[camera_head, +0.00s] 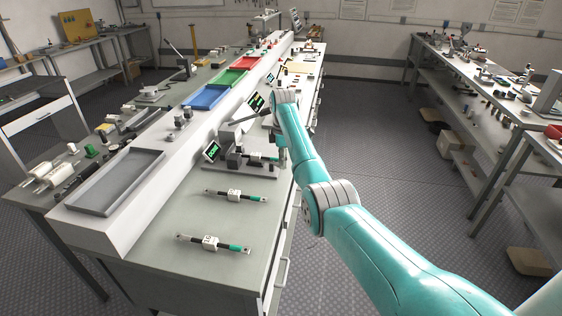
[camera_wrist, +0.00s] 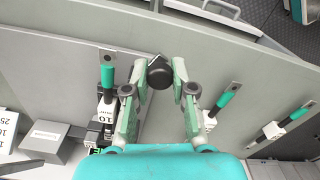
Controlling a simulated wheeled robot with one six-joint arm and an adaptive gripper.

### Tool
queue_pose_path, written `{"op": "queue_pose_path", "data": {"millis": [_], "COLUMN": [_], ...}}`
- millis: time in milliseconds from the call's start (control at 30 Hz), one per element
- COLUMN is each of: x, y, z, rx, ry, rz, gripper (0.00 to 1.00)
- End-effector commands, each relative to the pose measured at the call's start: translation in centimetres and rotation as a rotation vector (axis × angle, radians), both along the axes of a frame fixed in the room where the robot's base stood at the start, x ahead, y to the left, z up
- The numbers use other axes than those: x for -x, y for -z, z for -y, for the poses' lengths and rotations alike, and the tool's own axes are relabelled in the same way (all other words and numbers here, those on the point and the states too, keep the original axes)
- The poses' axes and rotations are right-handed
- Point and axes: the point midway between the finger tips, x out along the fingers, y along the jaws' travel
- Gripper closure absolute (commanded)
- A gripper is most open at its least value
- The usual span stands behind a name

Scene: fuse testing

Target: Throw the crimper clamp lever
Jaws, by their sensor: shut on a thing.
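In the wrist view, my gripper (camera_wrist: 161,68) has its two green fingers closed on a black round knob (camera_wrist: 159,77), which looks like the end of the clamp lever. The rest of the lever is hidden by the gripper and wrist. In the head view, the clamp station (camera_head: 236,157) holds a fuse near a small green screen (camera_head: 212,150).
Two loose fuses (camera_head: 235,195) (camera_head: 212,243) lie on the near bench top. An empty grey tray (camera_head: 117,181) and blue (camera_head: 207,97), green (camera_head: 230,77) and red (camera_head: 247,64) trays sit on the raised shelf. The floor right of the bench is free.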

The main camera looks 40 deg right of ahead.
Motion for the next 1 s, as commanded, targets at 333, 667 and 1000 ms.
{"op": "queue_pose_path", "data": {"millis": [333,667,1000], "x": [-0.09,-0.10,-0.07], "y": [-0.10,-0.11,-0.09], "z": [0.27,0.29,0.23], "rx": [0.001,0.002,0.001], "ry": [-0.040,-0.039,-0.039], "rz": [0.003,0.003,0.002], "gripper": [1.00,0.60,0.49]}}
